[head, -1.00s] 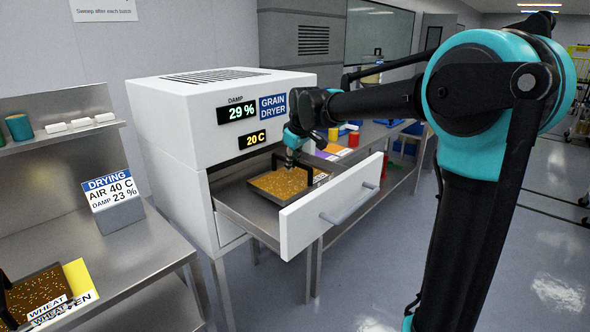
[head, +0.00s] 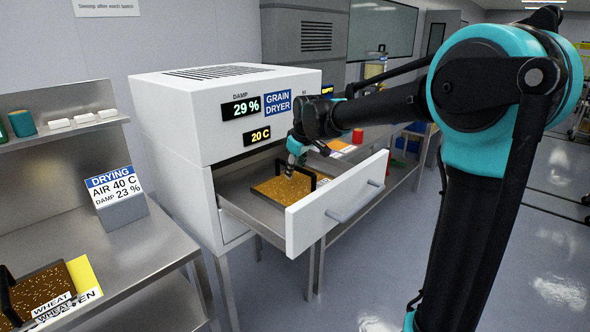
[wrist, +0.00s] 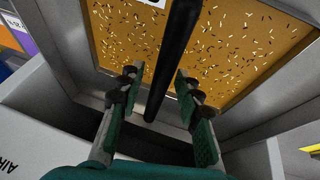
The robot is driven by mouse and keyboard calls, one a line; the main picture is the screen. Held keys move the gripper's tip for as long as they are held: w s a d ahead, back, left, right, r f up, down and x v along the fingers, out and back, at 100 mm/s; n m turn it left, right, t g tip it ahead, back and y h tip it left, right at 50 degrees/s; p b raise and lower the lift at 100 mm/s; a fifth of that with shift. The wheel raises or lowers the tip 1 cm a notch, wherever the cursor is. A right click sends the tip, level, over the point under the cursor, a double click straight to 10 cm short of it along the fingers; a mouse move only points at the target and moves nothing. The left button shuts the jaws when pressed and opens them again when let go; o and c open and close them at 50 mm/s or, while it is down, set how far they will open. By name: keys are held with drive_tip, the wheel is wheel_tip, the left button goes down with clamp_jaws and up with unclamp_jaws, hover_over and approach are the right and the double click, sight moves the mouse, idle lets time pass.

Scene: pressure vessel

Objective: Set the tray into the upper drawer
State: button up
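The tray (head: 268,190) of golden grain, with a black bar handle (head: 312,177), sits inside the pulled-out upper drawer (head: 335,205) of the white grain dryer. Its floor of scattered grains fills the top of the wrist view (wrist: 120,40). My gripper (head: 289,173) is over the tray. In the wrist view my gripper's green-padded fingers (wrist: 158,88) stand apart, one on each side of the black handle, with gaps showing on both sides. The head view does not show clearly how near the fingertips are to the grain.
The grain dryer (head: 190,120) reads damp 29 % and 20 C. A steel bench (head: 120,250) at left holds a second tray (head: 45,290) labelled wheat and a drying sign (head: 115,187). Another bench with coloured items stands behind the drawer. The floor at right is clear.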

drive_tip(key=shift+r, duration=0.1)
drive_tip(key=v, duration=1.2)
idle(0.9)
